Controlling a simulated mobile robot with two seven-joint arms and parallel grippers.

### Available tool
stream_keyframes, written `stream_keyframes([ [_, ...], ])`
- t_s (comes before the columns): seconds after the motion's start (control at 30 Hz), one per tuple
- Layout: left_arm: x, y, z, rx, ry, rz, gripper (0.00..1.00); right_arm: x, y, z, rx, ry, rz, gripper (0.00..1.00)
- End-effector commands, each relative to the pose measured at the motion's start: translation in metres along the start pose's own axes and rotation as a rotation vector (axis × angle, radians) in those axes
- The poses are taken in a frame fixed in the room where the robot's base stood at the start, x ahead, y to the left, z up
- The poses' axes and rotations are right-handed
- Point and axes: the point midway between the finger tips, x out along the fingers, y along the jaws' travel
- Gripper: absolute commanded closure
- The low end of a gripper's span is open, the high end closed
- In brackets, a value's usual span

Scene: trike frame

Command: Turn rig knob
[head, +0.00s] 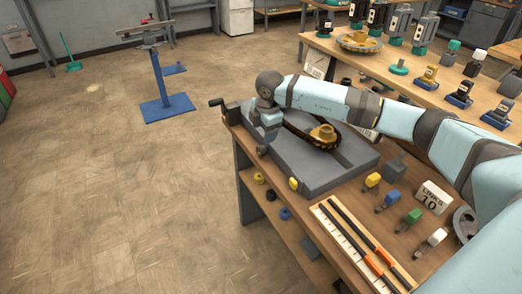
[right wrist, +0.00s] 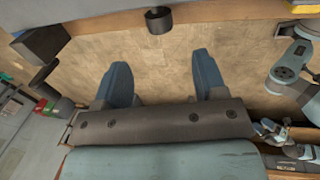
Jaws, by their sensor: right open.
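The grey rig (head: 325,178) sits on the workbench, with a chain and a yellow sprocket (head: 323,133) on top. A dark crank handle (head: 217,102) sticks out at its far left end, and a yellow round part (head: 294,184) is on its near front edge. My left gripper is not seen.
Coloured small parts (head: 388,201), a white card (head: 434,197) and a tray with rods (head: 352,240) lie on the bench right of and in front of the rig. The floor (head: 130,200) left of the bench is clear. A blue stand (head: 163,88) is farther back.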

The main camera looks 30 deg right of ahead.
Motion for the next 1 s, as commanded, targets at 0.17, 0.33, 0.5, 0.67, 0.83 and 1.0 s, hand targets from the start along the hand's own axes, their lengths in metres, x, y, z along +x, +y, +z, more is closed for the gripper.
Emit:
stream_keyframes([
  [0.17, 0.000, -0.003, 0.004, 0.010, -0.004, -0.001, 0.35, 0.041, -0.001, -0.001, 0.000, 0.001, -0.002, 0.35],
  [0.33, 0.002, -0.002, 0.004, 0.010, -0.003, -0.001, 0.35, 0.073, 0.000, -0.001, -0.001, 0.002, -0.002, 0.35],
  [0.5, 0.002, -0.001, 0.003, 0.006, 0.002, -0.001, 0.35, 0.093, 0.000, -0.001, -0.002, 0.003, 0.000, 0.35],
  [0.67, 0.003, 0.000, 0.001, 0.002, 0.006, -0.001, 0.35, 0.100, 0.000, -0.001, -0.002, 0.003, 0.001, 0.35],
  [0.83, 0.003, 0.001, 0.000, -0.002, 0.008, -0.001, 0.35, 0.101, 0.000, -0.001, -0.002, 0.003, 0.001, 0.35],
  [1.0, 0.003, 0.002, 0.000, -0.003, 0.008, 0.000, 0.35, 0.101, 0.000, -0.001, -0.002, 0.003, 0.001, 0.56],
])
